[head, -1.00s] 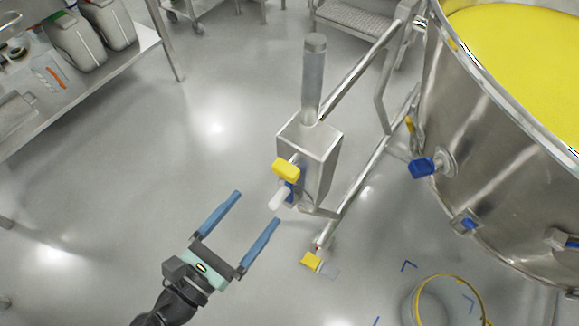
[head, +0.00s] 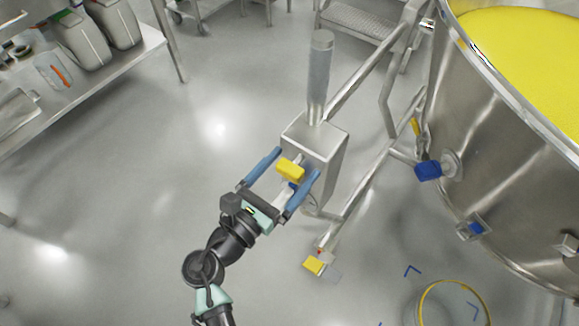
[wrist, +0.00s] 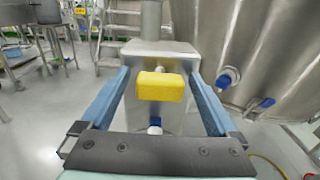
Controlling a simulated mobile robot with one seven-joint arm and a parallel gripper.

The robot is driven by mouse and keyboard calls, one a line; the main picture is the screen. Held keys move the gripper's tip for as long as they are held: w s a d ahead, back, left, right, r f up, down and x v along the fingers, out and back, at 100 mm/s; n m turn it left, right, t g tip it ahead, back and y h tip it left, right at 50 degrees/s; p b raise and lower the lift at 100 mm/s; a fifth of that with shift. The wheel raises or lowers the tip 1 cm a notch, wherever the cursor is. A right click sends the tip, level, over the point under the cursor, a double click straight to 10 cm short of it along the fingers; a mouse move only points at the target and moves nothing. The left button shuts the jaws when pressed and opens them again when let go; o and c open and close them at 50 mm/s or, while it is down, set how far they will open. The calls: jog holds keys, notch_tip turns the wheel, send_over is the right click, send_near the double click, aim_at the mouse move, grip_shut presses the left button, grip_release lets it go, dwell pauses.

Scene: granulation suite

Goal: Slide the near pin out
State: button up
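A pin with a yellow block handle (head: 290,169) sticks out of the near face of a steel box-shaped housing (head: 318,143) on the metal frame. The handle also shows in the wrist view (wrist: 161,87), in the middle between the fingers. My gripper (head: 297,161) is open, with one blue finger on each side of the yellow handle. In the wrist view gaps show between the handle and both fingers. A blue and white part (wrist: 155,124) sits below the handle and is partly hidden by my gripper's palm.
A large steel vessel with yellow contents (head: 490,140) stands close on the right, with blue handles (head: 428,170) on its wall. Another yellow block (head: 314,264) sits low on the frame. A steel shelf (head: 75,90) is at left. Floor at left is clear.

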aim_at(286, 175)
grip_shut()
dwell(0.3)
jog(key=shift+p+v, duration=0.85)
jog(key=shift+v, duration=0.3)
jog(key=shift+s+a, duration=0.2)
jog(key=shift+f, duration=0.15)
jog(key=shift+o, duration=0.2)
grip_release()
jog(key=shift+s, duration=0.1)
